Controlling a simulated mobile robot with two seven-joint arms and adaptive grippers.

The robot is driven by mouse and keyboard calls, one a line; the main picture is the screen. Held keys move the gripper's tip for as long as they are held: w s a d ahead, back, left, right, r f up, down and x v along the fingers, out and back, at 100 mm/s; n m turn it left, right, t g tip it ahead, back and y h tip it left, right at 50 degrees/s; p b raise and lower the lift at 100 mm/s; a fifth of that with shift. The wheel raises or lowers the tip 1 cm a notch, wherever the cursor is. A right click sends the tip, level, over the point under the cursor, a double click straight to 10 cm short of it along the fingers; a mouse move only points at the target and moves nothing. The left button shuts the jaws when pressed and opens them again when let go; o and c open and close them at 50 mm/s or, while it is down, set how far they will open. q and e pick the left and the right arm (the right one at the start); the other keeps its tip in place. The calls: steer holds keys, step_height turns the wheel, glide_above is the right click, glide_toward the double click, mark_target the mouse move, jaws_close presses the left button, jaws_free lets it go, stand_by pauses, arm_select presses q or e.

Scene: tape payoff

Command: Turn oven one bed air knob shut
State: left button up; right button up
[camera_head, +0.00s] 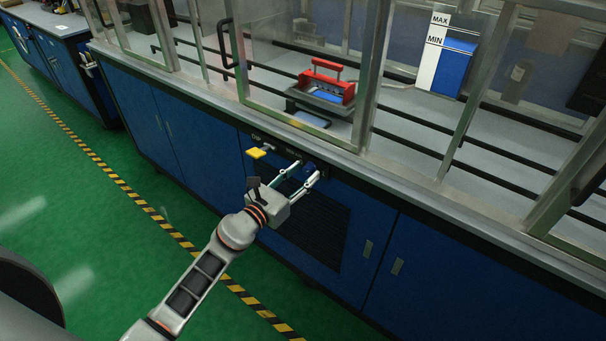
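A small dark control panel (322,170) sits on the blue cabinet front, just under the worktop edge. A blue knob (309,169) shows on it between my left fingertips; its marking is too small to read. My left gripper (308,170) reaches up to the panel with its two fingers apart, one on either side of the knob. I cannot tell whether the fingers touch it. A yellow part (256,153) sticks out of the same front, left of the gripper. My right gripper is not in view.
Above the panel is a grey worktop (215,90) behind framed clear doors. Inside stand a red-handled device (328,84) and a blue level gauge (453,68) marked MAX and MIN. The green floor (60,160) with a striped line is clear at left.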

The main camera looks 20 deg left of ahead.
arm_select(q)
steer(key=shift+w, duration=0.15)
jaws_close()
